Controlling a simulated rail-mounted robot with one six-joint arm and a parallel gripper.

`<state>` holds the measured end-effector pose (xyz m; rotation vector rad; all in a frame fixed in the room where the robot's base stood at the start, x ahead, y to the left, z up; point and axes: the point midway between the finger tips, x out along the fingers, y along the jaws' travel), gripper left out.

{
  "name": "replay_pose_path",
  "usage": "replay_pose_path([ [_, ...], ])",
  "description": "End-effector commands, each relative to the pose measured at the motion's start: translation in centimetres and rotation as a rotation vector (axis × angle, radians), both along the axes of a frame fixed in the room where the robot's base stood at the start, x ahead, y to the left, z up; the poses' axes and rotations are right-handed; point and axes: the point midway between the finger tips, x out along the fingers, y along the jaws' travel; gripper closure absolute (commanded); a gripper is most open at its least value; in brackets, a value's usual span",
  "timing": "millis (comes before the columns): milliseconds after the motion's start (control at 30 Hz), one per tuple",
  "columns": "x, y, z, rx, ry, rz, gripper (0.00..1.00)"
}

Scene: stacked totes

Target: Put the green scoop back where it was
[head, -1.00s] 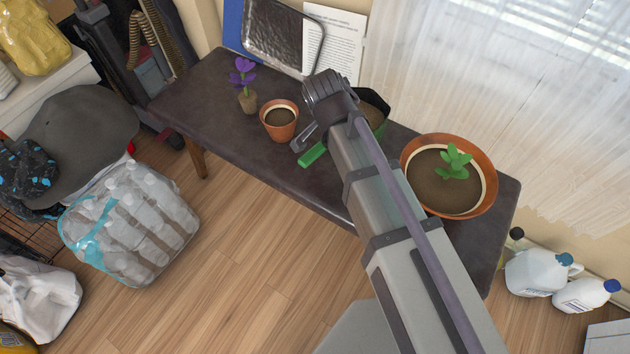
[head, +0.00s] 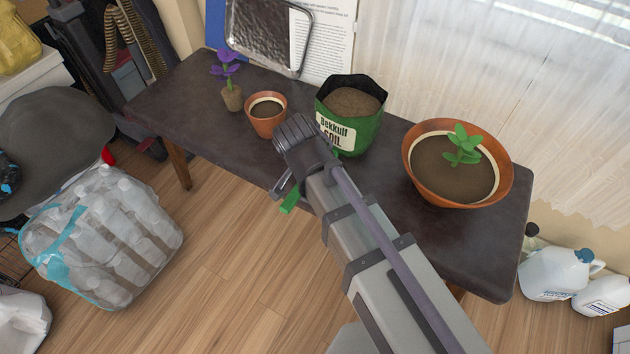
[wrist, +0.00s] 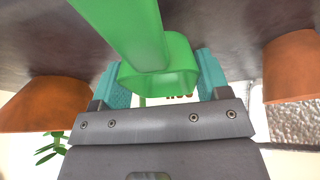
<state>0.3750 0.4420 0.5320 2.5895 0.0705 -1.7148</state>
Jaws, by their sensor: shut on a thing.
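The green scoop (head: 291,198) is held in my gripper (head: 281,188) at the table's front edge in the head view. In the wrist view the scoop (wrist: 160,66) sits between the teal finger pads of my gripper (wrist: 160,82), its flat strip running toward the upper left. The green soil bag (head: 361,131), labelled "SOIL", stands open on the table behind my wrist, with brown soil inside. Most of the scoop is hidden by my wrist in the head view.
On the dark table (head: 190,108) stand a small terracotta pot (head: 267,127), a purple-flowered plant (head: 231,97) and a large terracotta pot (head: 418,178) with a green seedling. A metal tray (head: 270,38) leans at the back. Bottles (head: 110,235) stand in a wrapped pack on the floor.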

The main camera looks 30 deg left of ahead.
Motion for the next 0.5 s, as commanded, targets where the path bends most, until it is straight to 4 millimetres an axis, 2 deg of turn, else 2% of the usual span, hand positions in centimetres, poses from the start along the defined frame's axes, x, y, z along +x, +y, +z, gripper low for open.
replay_pose_path([
  [100, 0.0, 0.0, -3.0, 0.000, 0.000, 0.000, 0.59],
  [167, 0.0, 0.0, -3.8, 0.000, 0.000, 0.000, 0.59],
  [333, 0.0, 0.0, -3.3, 0.000, 0.000, 0.000, 0.59],
  [500, 0.0, 0.0, -3.7, 0.000, 0.000, 0.000, 0.59],
])
